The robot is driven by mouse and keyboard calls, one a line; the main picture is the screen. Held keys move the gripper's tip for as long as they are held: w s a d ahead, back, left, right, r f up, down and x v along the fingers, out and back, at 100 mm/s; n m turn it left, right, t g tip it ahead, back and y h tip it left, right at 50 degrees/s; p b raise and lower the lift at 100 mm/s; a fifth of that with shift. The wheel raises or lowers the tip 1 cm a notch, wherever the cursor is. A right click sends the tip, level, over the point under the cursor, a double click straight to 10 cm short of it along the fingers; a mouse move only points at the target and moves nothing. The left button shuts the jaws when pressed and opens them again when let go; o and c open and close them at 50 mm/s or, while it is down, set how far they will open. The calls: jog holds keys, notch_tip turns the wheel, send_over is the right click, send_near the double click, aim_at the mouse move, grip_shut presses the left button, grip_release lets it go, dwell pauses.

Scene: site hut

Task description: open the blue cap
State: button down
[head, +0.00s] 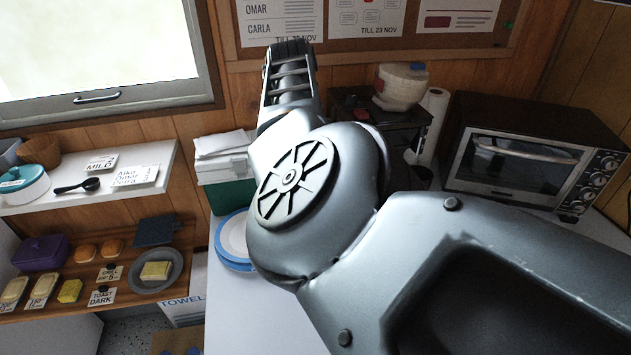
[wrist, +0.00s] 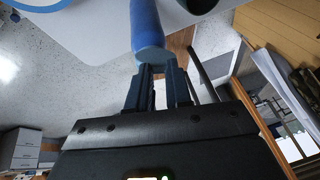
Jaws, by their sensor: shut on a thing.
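In the wrist view the two dark fingers of my gripper (wrist: 158,75) are closed at the near end of a long blue rounded piece (wrist: 147,30). The piece runs up out of the top of the picture, and I cannot tell whether it is the blue cap or part of something else. In the head view a small blue spot, possibly the blue cap (head: 418,66), sits on top of a white rounded container (head: 402,88). The container stands on a dark machine (head: 375,115) behind my arm. My arm hides my fingertips in the head view.
An oven (head: 520,160) stands at the right, with a paper roll (head: 434,112) beside it. Blue-rimmed plates (head: 233,243) and a green box (head: 230,196) are left of my arm. Shelves (head: 95,195) with food and cards fill the left. The counter front (head: 235,310) is bare.

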jog(key=shift+s+f, duration=0.1)
jog(key=shift+f, duration=0.25)
